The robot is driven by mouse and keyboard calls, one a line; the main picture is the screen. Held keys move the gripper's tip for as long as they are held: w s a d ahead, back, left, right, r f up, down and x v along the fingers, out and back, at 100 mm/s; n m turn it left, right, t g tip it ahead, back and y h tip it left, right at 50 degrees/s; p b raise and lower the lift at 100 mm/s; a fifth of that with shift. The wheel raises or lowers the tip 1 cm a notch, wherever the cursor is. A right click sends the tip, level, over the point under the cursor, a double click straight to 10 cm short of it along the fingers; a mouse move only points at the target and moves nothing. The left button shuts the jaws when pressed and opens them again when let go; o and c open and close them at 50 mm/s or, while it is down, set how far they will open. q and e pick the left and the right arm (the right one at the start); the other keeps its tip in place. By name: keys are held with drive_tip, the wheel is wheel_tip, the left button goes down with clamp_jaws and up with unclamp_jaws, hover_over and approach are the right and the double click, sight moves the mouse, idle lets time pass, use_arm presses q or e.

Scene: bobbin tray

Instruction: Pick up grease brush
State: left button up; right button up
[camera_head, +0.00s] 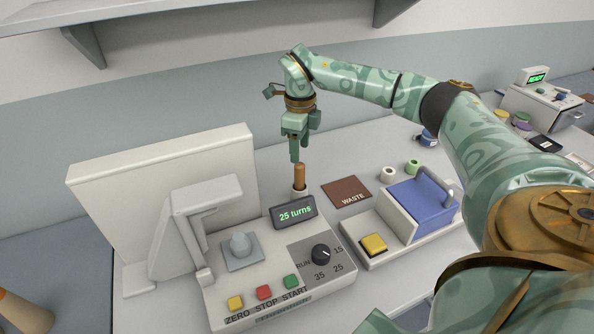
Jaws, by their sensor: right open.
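The grease brush shows as a brown wooden handle (299,174) standing upright in a small whitish holder (299,192) behind the "25 turns" display. Its bristle end is hidden in the holder. My right gripper (299,158) points down directly above the handle, its fingertips at or very close to the handle top. It is open; whether the fingers touch the handle cannot be told. My left gripper is out of view.
A winding machine (222,302) with buttons and a dial stands in front of the brush. A tall pale panel (160,180) rises at left. A brown WASTE mat (346,191), small bobbins (388,174) and a blue-topped box (424,205) lie to the right.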

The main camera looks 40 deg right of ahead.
sight(300, 165)
wheel_tip(300, 165, down, 4)
drive_tip(key=shift+w+r, duration=0.1)
drive_tip(key=shift+r, duration=0.05)
wheel_tip(300, 165, down, 5)
drive_tip(key=shift+a+f+b, duration=0.1)
drive_tip(key=shift+f+b, duration=0.05)
drive_tip(key=shift+b, duration=0.75)
drive_tip(key=shift+s, duration=0.2)
drive_tip(key=c, duration=1.1)
